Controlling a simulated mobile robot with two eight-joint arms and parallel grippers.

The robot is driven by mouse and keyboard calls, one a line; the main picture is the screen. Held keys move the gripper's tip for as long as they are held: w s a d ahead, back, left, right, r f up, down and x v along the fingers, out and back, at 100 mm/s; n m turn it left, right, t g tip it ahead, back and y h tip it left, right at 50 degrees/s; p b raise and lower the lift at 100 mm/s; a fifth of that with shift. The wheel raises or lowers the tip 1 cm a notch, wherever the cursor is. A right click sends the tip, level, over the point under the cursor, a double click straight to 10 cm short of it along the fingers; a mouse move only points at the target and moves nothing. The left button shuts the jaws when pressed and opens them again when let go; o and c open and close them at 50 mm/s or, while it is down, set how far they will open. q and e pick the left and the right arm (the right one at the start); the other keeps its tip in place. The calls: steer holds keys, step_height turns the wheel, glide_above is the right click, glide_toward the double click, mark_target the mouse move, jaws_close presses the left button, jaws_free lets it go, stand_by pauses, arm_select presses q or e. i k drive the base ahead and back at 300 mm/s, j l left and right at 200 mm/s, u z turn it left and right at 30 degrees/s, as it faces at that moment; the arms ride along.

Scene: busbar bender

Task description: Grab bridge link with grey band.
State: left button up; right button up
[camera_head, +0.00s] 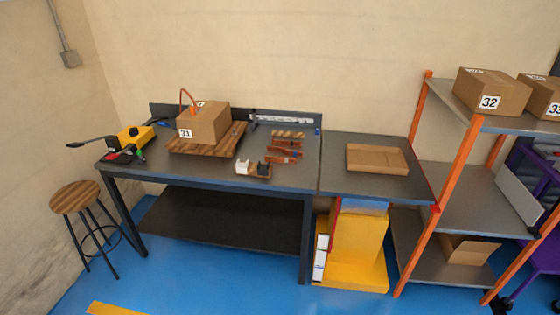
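Several small orange-brown pieces, which look like the bridge links (283,155), lie at the right of the dark workbench (215,185). They are too small to tell which one carries a grey band. In front of them on the bench is a small brown piece (253,173) with a white block (243,167) and a black block by it. Neither of my grippers shows in the head view.
A box marked 31 (204,124) stands on a wooden pallet (185,148). A yellow tool (136,137) is at the bench's left end. A shallow tray (377,171) lies on the right table. A stool (76,197) stands left; an orange-posted shelf (456,165) stands right.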

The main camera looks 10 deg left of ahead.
mark_target(267, 159)
steer(key=i+u, duration=0.1)
steer(key=u, duration=0.35)
steer(key=i+l+u, duration=0.1)
steer(key=u, duration=0.35)
steer(key=i+l+u, duration=0.1)
steer(key=u, duration=0.4)
steer(key=i+l+u, duration=0.4)
steer(key=l, duration=0.2)
steer(key=l+u, duration=0.2)
steer(key=l, duration=0.15)
steer(key=i+l, duration=0.15)
steer(key=l, duration=0.25)
steer(key=i+l, duration=0.15)
steer(key=l, duration=0.25)
steer(key=i+l+u, duration=0.1)
steer(key=l, duration=0.3)
steer(key=i, duration=0.05)
